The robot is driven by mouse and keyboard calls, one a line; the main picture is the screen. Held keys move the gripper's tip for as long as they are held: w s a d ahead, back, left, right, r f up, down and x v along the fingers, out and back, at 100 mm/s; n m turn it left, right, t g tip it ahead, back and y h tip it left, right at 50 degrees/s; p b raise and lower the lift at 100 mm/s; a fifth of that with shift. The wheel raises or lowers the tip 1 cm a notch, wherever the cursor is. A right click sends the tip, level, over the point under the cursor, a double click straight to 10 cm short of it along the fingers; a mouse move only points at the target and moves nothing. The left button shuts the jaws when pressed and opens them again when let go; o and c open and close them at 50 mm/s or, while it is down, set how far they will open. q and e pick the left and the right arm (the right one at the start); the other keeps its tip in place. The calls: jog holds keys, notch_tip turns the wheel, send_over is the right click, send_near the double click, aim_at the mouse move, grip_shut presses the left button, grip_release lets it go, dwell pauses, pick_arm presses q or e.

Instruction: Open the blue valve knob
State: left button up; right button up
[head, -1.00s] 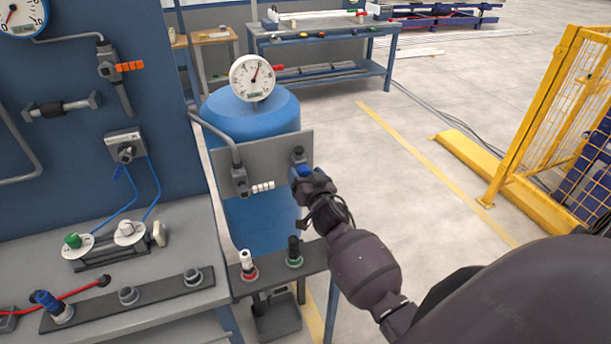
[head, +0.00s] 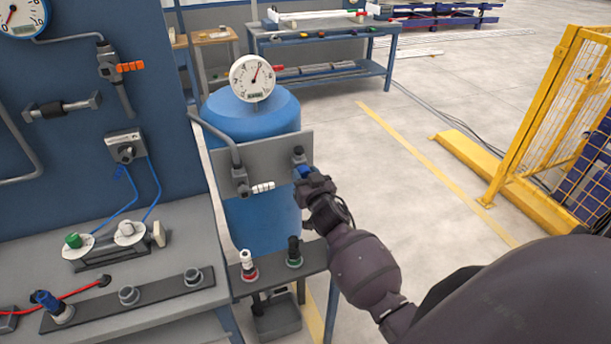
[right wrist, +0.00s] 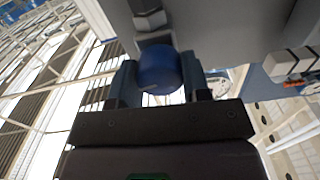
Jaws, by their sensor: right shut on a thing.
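The blue valve knob (head: 303,172) is at the right end of the grey panel (head: 268,150) in front of the blue tank. My right gripper (head: 308,177) is at the knob and partly covers it in the head view. In the right wrist view the round blue knob (right wrist: 160,70) sits between the two fingers of my right gripper (right wrist: 160,82), which is shut on it. A grey fitting joins the knob to the panel. My left gripper is not in view.
A white-handled valve (head: 262,187) is left of the knob on the same panel. A gauge (head: 251,78) tops the blue tank (head: 250,118). A small shelf (head: 275,279) below holds a red-based and a green-based fitting. Open floor lies right, with a yellow fence (head: 545,120) beyond.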

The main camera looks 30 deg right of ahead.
jog(key=n, duration=0.4)
jog(key=shift+n, duration=0.3)
jog(key=n, duration=0.3)
jog(key=shift+n, duration=0.4)
jog(key=n, duration=0.3)
jog(key=shift+a+n, duration=0.1)
jog(key=shift+n, duration=2.1)
jog(key=o, duration=0.9)
jog(key=shift+o, duration=0.2)
jog(key=shift+s, duration=0.1)
jog(key=v, duration=1)
jog(key=shift+s+b, duration=0.35)
